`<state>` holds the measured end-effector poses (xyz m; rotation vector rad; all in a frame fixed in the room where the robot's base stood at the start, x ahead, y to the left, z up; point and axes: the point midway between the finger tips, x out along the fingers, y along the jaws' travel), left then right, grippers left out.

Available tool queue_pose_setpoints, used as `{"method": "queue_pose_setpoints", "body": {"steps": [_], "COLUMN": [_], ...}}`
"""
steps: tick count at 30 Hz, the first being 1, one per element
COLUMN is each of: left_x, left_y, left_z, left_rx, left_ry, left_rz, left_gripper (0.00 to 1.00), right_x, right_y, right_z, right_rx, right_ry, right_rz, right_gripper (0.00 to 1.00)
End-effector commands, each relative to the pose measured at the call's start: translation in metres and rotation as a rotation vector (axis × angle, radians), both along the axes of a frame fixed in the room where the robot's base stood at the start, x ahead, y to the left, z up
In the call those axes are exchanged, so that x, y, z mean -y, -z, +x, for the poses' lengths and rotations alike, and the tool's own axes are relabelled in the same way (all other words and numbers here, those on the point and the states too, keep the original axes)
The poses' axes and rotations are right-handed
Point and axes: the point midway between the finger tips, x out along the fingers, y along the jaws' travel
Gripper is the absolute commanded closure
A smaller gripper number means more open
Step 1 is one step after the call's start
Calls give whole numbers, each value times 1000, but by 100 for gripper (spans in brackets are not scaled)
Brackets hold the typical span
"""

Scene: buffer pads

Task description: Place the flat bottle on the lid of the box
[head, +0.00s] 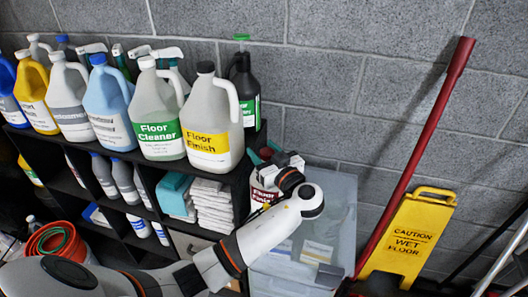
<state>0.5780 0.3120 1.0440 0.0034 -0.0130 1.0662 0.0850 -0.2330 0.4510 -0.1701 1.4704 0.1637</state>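A pale translucent box (342,225) stands at the right end of the shelf, and labelled packages show through it. My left arm crosses in front of it. My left gripper (283,163) is at the shelf's right end, above a container with a dark red label (262,196). Its fingers are small and partly hidden by my wrist, so I cannot tell whether they are open or hold anything. I cannot tell for certain which bottle is the flat one. A dark bottle with a green label (246,95) stands at the back right of the shelf top. My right gripper is not in view.
Several large jugs, among them a yellow-labelled one (211,125), crowd the shelf top. Folded white cloths (211,205) lie on a lower shelf. A red pole (420,150) leans on the wall beside a yellow caution sign (407,240). An orange bucket (57,243) is at lower left.

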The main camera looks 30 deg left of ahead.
Motion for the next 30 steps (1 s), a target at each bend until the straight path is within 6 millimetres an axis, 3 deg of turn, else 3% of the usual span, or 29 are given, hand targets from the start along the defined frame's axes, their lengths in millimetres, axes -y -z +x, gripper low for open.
{"method": "queue_pose_setpoints", "body": {"steps": [8, 21, 30], "left_x": [1, 77, 104], "left_y": [-3, 3, 1], "left_z": [0, -42, -58], "left_rx": [0, 0, 0], "left_ry": [1, 3, 0], "left_rz": [0, -4, 0], "left_gripper": [49, 49, 49], "right_x": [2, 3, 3], "right_y": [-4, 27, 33], "right_z": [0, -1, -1], "right_rx": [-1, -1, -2], "right_ry": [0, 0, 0], "right_rz": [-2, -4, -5], "right_gripper": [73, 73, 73]}}
